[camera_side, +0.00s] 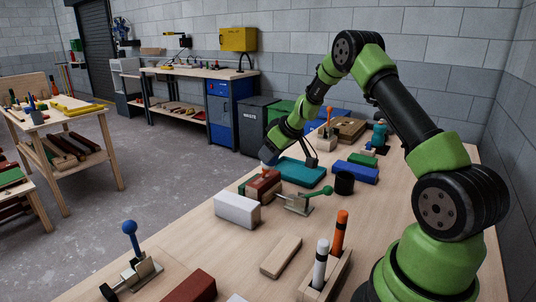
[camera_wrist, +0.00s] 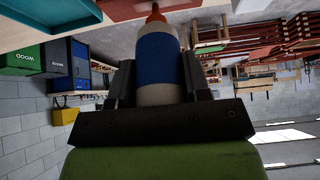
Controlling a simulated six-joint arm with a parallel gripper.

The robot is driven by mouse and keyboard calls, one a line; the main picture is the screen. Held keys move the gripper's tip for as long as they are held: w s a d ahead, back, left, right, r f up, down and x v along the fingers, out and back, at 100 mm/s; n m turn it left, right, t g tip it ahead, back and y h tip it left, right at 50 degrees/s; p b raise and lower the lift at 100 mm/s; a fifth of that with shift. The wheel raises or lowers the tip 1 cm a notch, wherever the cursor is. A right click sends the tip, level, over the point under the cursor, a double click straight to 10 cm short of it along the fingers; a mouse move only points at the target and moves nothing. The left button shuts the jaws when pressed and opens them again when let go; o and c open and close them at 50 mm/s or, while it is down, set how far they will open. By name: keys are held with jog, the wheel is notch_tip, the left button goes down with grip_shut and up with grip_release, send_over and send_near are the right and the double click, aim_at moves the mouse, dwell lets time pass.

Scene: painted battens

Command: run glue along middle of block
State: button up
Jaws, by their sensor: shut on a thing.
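My gripper (camera_wrist: 160,88) is shut on a glue bottle (camera_wrist: 158,58) with a blue label, a pale body and an orange-red nozzle. In the side view the bottle (camera_side: 268,155) hangs tilted, nozzle down, from my gripper at the far-left part of the bench. A red-brown block (camera_side: 262,188) lies just below the nozzle. A reddish surface (camera_wrist: 125,8), likely this block, shows at the top of the wrist view by the nozzle tip. I cannot tell whether the tip touches it. No glue line is clear to see.
A white block (camera_side: 237,211) lies in front of the red-brown block. A marker holder (camera_side: 325,285) stands nearer.

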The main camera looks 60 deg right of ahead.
jog(key=shift+d, duration=2.65)
notch_tip(320, 180, up, 6)
jog(key=shift+r, duration=0.1)
notch_tip(320, 180, up, 3)
